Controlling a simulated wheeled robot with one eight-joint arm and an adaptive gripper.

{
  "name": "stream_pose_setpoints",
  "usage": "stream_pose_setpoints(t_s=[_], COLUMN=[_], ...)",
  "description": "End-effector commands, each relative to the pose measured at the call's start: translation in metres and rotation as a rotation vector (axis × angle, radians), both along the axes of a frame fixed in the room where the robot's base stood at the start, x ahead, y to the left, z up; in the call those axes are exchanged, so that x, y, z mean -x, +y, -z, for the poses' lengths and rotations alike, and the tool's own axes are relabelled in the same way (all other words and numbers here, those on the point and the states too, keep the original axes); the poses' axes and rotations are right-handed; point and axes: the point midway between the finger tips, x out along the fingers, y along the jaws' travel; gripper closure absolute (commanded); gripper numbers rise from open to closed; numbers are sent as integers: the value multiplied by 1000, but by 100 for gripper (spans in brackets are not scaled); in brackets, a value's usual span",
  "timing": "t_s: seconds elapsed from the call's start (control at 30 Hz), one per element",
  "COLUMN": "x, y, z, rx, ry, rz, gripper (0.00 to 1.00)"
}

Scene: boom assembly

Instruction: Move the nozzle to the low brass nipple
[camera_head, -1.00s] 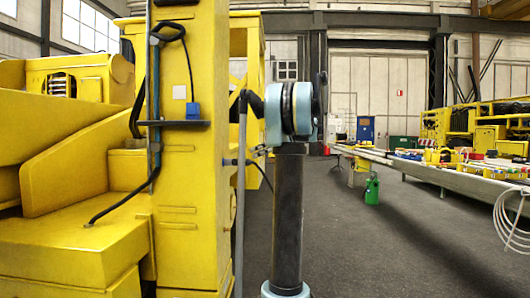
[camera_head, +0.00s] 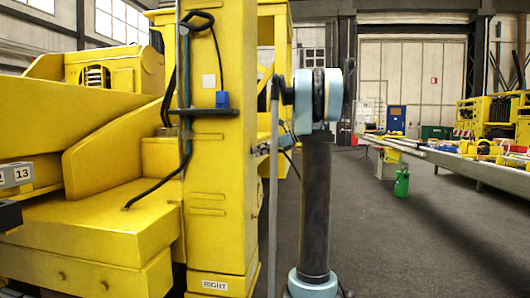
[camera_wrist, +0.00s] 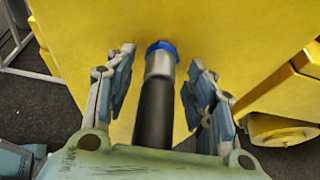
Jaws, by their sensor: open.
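In the wrist view my gripper (camera_wrist: 160,95) is open, its two fingers spread on either side of a dark cylinder with a silver collar and a blue tip, which looks like the nozzle (camera_wrist: 160,65). Gaps show between it and both fingers. Its near end is hidden behind the gripper body, so I cannot tell how it is held. The tip points at a yellow surface (camera_wrist: 215,30); whether it touches is unclear. My gripper does not show in the head view. I cannot make out a brass nipple in either view.
Yellow machine bodywork (camera_head: 90,235) fills the left. A long bench (camera_head: 460,165) and green canister (camera_head: 401,183) stand right, with open floor between.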

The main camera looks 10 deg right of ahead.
Motion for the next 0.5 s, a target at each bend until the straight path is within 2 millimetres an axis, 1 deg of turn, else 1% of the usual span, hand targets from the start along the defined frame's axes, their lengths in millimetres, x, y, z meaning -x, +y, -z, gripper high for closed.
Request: stream_pose_setpoints(t_s=[0.2, 0.23, 0.43, 0.47, 0.5], x=[0, 0, 0, 0, 0], y=[0, 0, 0, 0, 0], z=[0, 0, 0, 0, 0], rx=[0, 0, 0, 0, 0], ry=[0, 0, 0, 0, 0], rz=[0, 0, 0, 0, 0], gripper=[50, 53, 98, 100, 100])
